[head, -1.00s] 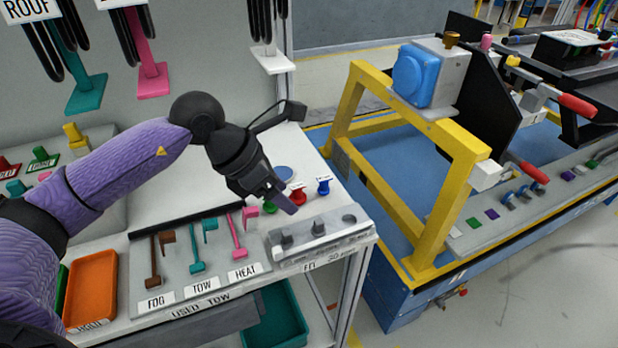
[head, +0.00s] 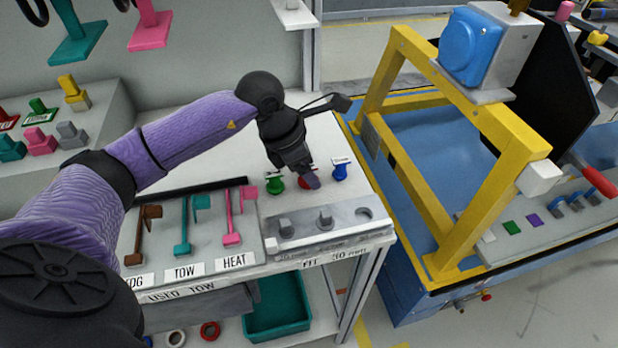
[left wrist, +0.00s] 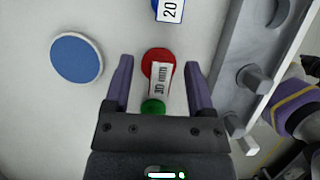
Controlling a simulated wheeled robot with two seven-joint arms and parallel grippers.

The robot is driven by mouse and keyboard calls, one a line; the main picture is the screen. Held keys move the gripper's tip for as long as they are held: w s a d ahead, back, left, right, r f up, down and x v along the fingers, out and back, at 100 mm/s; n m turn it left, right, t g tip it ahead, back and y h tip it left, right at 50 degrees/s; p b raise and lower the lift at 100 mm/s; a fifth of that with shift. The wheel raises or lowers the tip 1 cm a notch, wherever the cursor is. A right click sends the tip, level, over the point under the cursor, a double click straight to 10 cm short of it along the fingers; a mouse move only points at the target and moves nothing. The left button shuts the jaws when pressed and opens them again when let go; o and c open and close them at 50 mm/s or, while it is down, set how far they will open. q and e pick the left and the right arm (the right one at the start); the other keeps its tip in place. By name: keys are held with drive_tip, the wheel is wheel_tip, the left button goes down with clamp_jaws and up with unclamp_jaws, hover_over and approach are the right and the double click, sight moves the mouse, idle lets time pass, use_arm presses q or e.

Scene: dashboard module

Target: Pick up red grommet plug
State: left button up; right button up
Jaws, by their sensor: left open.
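The red grommet plug (left wrist: 154,60) stands on the white table top between my left gripper's fingers in the left wrist view, with a white label reading "30 mm" in front of it. In the head view the red plug (head: 304,184) is mostly hidden behind the fingertips. My left gripper (head: 310,178) is open and points down over the plug. Its two purple fingers also show in the left wrist view (left wrist: 158,80), one on each side of the plug, with nothing visibly gripped. My right gripper is not in view.
A green plug (head: 275,184) stands left of the red one and a blue plug (head: 340,171) stands right. A grey block with knobs (head: 324,222) lies in front. A blue disc (left wrist: 77,57) lies nearby. A yellow frame (head: 480,200) stands to the right.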

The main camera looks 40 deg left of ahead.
use_arm(q)
drive_tip(key=c, duration=0.9)
clamp_jaws()
drive_tip(key=shift+r, duration=0.45)
wheel_tip(320, 180, up, 9)
drive_tip(key=p, duration=0.3)
drive_tip(key=shift+p, duration=0.35)
drive_tip(key=shift+r, duration=0.1)
